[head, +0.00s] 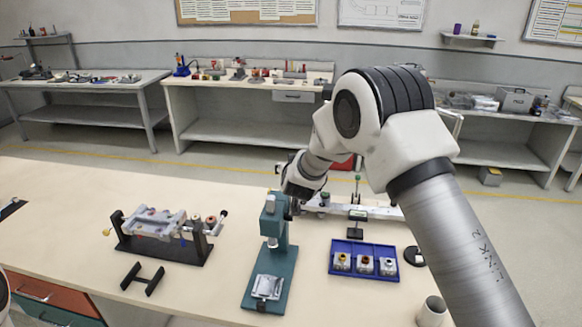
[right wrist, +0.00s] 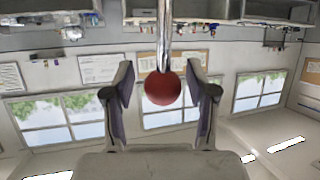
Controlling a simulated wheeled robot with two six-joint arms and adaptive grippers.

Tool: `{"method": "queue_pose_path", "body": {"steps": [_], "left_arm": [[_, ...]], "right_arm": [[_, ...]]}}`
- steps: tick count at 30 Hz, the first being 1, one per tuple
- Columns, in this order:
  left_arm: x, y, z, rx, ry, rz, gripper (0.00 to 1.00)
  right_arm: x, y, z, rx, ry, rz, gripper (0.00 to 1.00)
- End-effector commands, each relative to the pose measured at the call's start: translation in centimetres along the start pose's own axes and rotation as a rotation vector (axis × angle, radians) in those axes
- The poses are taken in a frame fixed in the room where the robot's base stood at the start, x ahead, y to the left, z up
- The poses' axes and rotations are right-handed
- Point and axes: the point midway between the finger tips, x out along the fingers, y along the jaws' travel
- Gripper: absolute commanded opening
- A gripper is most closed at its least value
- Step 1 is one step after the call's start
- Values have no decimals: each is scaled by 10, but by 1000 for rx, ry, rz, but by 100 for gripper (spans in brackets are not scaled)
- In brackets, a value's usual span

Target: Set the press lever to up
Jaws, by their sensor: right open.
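The teal press (head: 268,258) stands upright on the near table, with a grey metal part (head: 267,286) on its base. My right arm reaches in from the right, and its wrist is beside the top of the press. In the right wrist view, the lever's red ball knob (right wrist: 162,88) on a metal rod (right wrist: 164,40) sits between the fingers of my right gripper (right wrist: 160,84). The fingers are open, with a gap visible on each side of the knob. In the head view the lever is hidden behind my wrist. My left gripper is out of view.
A black stand holding a grey part (head: 160,226) is left of the press, with a small black bracket (head: 142,278) in front. A blue tray (head: 363,248) with several small parts is at the right. A pale cup (head: 432,311) stands near the front edge.

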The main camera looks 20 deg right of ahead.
Motion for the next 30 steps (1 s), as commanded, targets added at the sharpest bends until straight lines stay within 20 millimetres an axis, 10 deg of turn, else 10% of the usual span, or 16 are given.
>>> {"method": "queue_pose_path", "body": {"steps": [11, 22, 30], "left_arm": [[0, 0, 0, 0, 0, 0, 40], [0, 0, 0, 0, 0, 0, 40], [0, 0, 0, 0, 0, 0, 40]], "right_arm": [[-11, -1, -2, 0, 2, -1, 59], [-98, 1, -1, -3, 1, -1, 59], [-119, 2, 0, 2, 0, 0, 59]]}}
